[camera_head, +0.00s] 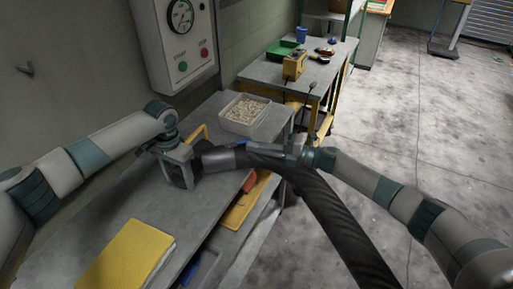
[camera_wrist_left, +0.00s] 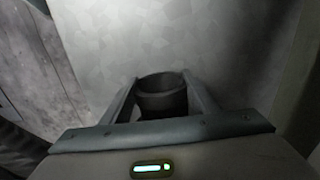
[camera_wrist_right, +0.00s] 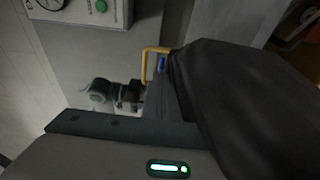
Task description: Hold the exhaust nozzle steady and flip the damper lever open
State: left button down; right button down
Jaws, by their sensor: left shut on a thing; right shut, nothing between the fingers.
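The exhaust nozzle (camera_head: 220,158) is a grey metal tube on the end of a thick black hose (camera_head: 340,220), above the grey bench. My left gripper (camera_head: 186,165) is shut on its end; the left wrist view shows the nozzle's round dark mouth (camera_wrist_left: 162,88) between the fingers. My right gripper (camera_head: 286,153) is shut and empty, close beside the hose behind the nozzle. The hose (camera_wrist_right: 250,85) fills much of the right wrist view. A yellow bent bar (camera_head: 198,133) stands just behind the nozzle and shows in the right wrist view (camera_wrist_right: 146,62); I cannot tell whether it is the damper lever.
A white bin of small parts (camera_head: 246,112) and a yellow folder (camera_head: 128,258) lie on the bench (camera_head: 75,225). A control box (camera_head: 180,40) with a gauge and buttons hangs on the wall. A second table (camera_head: 262,73) with tools stands behind. The floor at right is clear.

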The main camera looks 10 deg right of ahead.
pick_arm(q)
jog(key=shift+s+f, duration=0.1)
jog(key=shift+s, duration=0.05)
pick_arm(e)
jog(key=shift+w+d, duration=0.15)
jog(key=shift+d, duration=0.15)
pick_arm(q)
jog(key=shift+a, duration=0.1)
jog(key=shift+f, duration=0.1)
pick_arm(e)
jog(key=s+v, duration=0.1)
jog(key=v, duration=1)
jog(key=shift+s+a, duration=0.3)
jog(key=shift+a, duration=0.05)
pick_arm(q)
jog(key=shift+f, duration=0.1)
pick_arm(e)
jog(key=shift+f, duration=0.1)
pick_arm(q)
jog(key=c, duration=0.6)
grip_release()
jog(key=shift+r, duration=0.25)
